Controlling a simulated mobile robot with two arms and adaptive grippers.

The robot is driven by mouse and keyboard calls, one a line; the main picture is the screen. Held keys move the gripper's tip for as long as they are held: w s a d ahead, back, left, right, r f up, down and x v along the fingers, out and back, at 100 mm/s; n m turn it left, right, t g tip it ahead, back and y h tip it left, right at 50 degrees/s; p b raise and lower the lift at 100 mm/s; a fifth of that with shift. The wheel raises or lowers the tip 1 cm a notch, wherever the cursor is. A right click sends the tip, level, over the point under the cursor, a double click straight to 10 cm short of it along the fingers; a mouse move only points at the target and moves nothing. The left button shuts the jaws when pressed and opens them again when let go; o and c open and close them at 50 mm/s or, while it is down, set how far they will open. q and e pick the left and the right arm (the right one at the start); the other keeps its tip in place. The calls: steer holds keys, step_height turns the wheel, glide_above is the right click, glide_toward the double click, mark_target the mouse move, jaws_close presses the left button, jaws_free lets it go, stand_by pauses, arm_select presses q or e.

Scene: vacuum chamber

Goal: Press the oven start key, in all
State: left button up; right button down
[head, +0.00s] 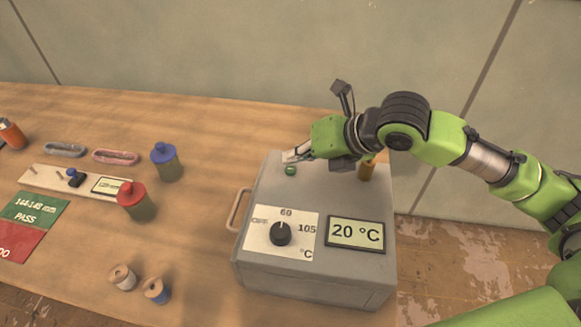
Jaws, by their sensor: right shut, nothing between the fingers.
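The oven (340,285) is a grey box near the table's right end. A small green round key (291,170) sits on its top, near the back left. The oven's dial (281,233) stands on a white plate marked OFF, 60 and 105 °C. Its display (356,233) reads 20 °C. My right gripper (290,157) is shut and empty, with its fingertips just behind and above the green key in the picture. I cannot tell whether it touches the oven top. My left gripper is not in view.
A handle (238,210) sticks out at the oven's left. A red-capped bottle (134,201), a blue-capped bottle (166,161) and two spools (123,277) stand to the left. Bare table lies between.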

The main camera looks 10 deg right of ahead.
mark_target(294, 170)
steer(key=shift+f, duration=0.2)
steer(key=shift+f, duration=0.25)
steer(key=shift+f, duration=0.45)
stand_by(1.0)
steer(key=shift+r, duration=0.1)
steer(key=shift+r+p, duration=0.75)
steer(key=shift+p, duration=0.35)
steer(key=shift+r, duration=0.1)
step_height(294, 170, up, 5)
steer(key=p, duration=0.5)
steer(key=shift+p, duration=0.35)
